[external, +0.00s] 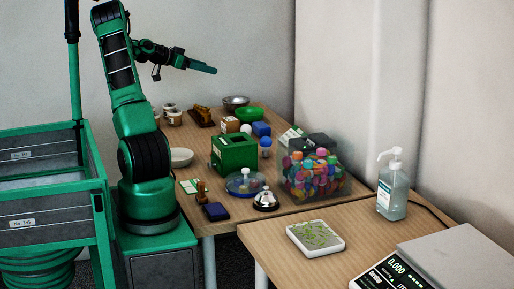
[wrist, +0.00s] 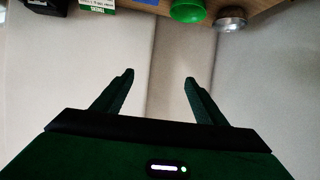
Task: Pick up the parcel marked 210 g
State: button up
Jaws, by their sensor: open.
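My gripper (external: 203,67) is raised above the table's far left part, pointing right, apart from everything. In the wrist view my gripper (wrist: 158,78) shows two spread fingers with nothing between them.
A clear bin of colourful pieces (external: 313,178), a bell (external: 265,200) and a green bowl (external: 246,115) crowd the far table. The near table holds a white tray (external: 316,238), a pump bottle (external: 392,190) and a scale (external: 465,262).

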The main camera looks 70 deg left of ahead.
send_near(231, 127)
jog(key=a, duration=0.2)
jog(key=shift+w+a+f, duration=0.1)
jog(key=shift+a+f, duration=0.15)
jog(key=shift+f, duration=0.05)
jog(key=shift+w+f, duration=0.15)
jog(key=shift+f, duration=0.1)
jog(key=x, duration=1)
jog(key=shift+w+a+f, duration=0.15)
jog(key=shift+a, duration=0.05)
jog(key=c, duration=1.3)
